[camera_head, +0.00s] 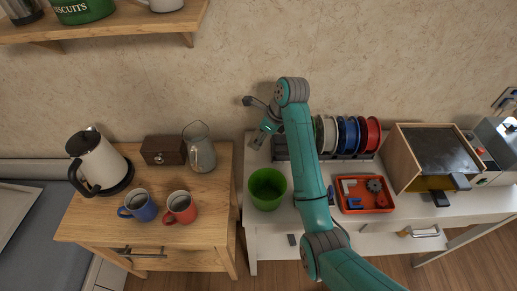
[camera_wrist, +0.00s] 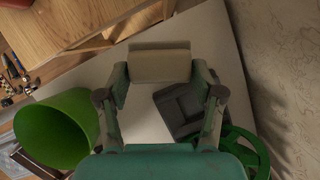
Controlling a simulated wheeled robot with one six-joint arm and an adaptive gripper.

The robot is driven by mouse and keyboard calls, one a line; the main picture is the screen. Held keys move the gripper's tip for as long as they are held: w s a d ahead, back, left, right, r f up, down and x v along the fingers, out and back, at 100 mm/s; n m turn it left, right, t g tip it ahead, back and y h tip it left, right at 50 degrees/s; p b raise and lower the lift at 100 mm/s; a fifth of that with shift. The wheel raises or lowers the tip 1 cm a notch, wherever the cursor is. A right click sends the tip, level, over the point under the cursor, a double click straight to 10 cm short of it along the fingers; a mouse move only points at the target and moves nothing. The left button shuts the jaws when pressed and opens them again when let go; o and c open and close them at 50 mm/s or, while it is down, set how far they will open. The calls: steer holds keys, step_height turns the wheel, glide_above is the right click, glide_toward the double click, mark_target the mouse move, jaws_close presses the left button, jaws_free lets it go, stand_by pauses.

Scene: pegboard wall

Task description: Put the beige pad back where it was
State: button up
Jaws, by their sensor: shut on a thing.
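The beige pad (camera_wrist: 160,63) is a pale block held between the two fingers of my gripper (camera_wrist: 160,78) in the wrist view. My gripper is shut on its two ends, above the white table (camera_wrist: 143,118). In the head view my gripper (camera_head: 258,139) hangs over the back left part of the white table (camera_head: 285,222), behind the green bin. The pad is too small there to make out clearly.
The green bin (camera_head: 267,188) stands just in front of my gripper; it also shows in the wrist view (camera_wrist: 55,130). A dark rack (camera_head: 281,150) with several coloured spools is to the right. A red tray (camera_head: 365,194) and wooden box (camera_head: 432,150) stand farther right. A wooden cabinet (camera_head: 205,225) is left.

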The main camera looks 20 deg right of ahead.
mark_target(257, 155)
step_height(257, 155, down, 7)
steer(key=shift+r, duration=0.1)
stand_by(0.5)
steer(key=o, duration=1)
